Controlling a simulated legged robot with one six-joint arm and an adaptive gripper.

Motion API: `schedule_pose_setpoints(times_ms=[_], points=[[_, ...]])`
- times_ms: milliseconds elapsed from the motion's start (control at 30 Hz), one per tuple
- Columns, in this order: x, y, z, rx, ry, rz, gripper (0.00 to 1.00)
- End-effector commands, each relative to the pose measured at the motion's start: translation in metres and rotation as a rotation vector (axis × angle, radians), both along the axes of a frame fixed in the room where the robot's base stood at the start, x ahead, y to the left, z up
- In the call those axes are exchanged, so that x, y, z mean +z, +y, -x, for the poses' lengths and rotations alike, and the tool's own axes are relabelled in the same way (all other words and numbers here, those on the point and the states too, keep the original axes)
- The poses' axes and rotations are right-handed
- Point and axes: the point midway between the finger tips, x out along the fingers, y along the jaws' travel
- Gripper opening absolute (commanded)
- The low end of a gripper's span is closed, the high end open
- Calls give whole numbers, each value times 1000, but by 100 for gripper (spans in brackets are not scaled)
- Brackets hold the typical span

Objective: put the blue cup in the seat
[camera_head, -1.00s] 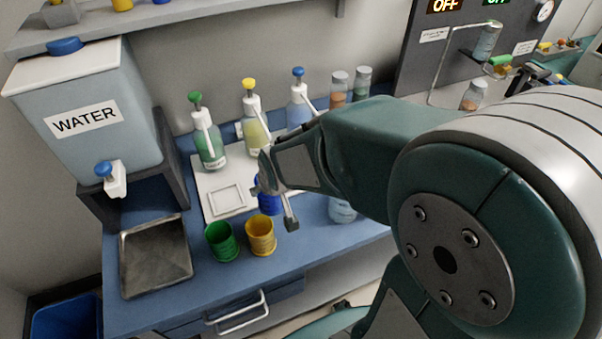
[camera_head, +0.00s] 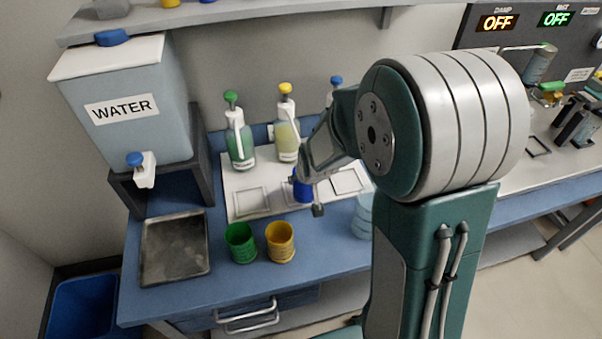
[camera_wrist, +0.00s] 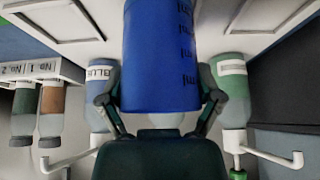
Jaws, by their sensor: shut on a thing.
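The blue cup (camera_head: 302,189) is held by my gripper (camera_head: 309,194) over the white board (camera_head: 238,181) on the blue bench. In the wrist view the blue cup (camera_wrist: 160,55) fills the middle, between the two fingers of my gripper (camera_wrist: 161,100). The board has square outlined seats: a left seat (camera_head: 251,212) and a right seat (camera_head: 347,193), both empty. The cup and gripper partly hide the area between them. I cannot tell whether the cup touches the board.
A green cup (camera_head: 240,243) and a yellow cup (camera_head: 280,242) stand in front of the board. Pump bottles with green (camera_head: 239,145) and yellow (camera_head: 287,135) tops stand behind it. A water dispenser (camera_head: 125,110) and a metal tray (camera_head: 174,249) are at left. A pale jar (camera_head: 363,217) is partly hidden by my arm.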

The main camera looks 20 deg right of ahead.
Motion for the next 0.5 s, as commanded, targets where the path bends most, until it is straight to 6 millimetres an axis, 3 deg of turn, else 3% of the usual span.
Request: schedule_pose_setpoints(times_ms=[500], points=[[-28, 0, -41, 0, 0, 0, 27]])
